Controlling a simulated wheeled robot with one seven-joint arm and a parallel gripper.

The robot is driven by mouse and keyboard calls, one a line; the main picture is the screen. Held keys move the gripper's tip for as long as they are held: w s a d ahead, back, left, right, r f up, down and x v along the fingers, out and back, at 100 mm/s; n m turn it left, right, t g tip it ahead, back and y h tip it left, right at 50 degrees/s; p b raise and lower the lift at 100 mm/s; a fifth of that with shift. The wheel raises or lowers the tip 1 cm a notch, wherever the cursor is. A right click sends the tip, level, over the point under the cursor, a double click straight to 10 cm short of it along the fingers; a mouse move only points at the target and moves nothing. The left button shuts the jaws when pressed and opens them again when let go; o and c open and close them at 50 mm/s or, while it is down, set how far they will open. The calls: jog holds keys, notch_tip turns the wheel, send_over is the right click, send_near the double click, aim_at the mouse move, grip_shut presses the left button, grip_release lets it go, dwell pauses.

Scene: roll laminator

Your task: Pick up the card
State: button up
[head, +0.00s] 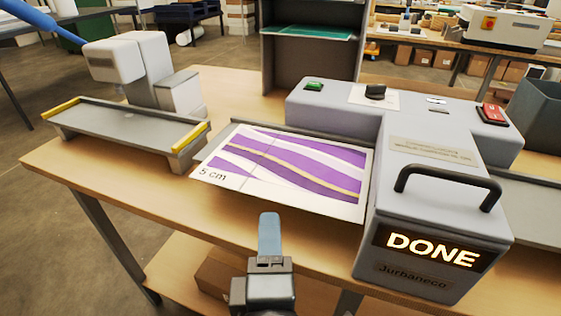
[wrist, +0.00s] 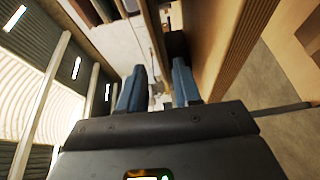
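The card (head: 290,168) is a flat sheet with purple, white and gold waves and a "5 cm" mark. It lies on the table side of the laminator (head: 435,195), with its right edge against the machine's body. The laminator's display (head: 432,249) reads "DONE". My gripper (head: 269,218) is in front of the card and the table's front edge, apart from the card. In the wrist view, its two blue fingers (wrist: 158,75) stand apart with nothing between them. I cannot make out the card in the wrist view.
A grey tray with yellow end strips (head: 130,126) stands left of the card, with a white machine (head: 125,60) behind it. The laminator's black handle (head: 450,180) rises right of the card. Bare wooden tabletop (head: 120,180) shows at the front left.

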aim_at(263, 192)
jog(key=shift+w+a+r+p, duration=0.1)
jog(key=shift+w+a+p, duration=0.15)
jog(key=shift+w, duration=1.2)
jog(key=shift+w+a+r+p, duration=0.1)
jog(key=shift+w+a+p, duration=0.15)
jog(key=shift+w, duration=1.2)
jog(key=shift+w+a+r+p, duration=0.1)
jog(key=shift+w+a+p, duration=0.15)
jog(key=shift+w, duration=1.2)
jog(key=shift+c, duration=0.3)
grip_shut()
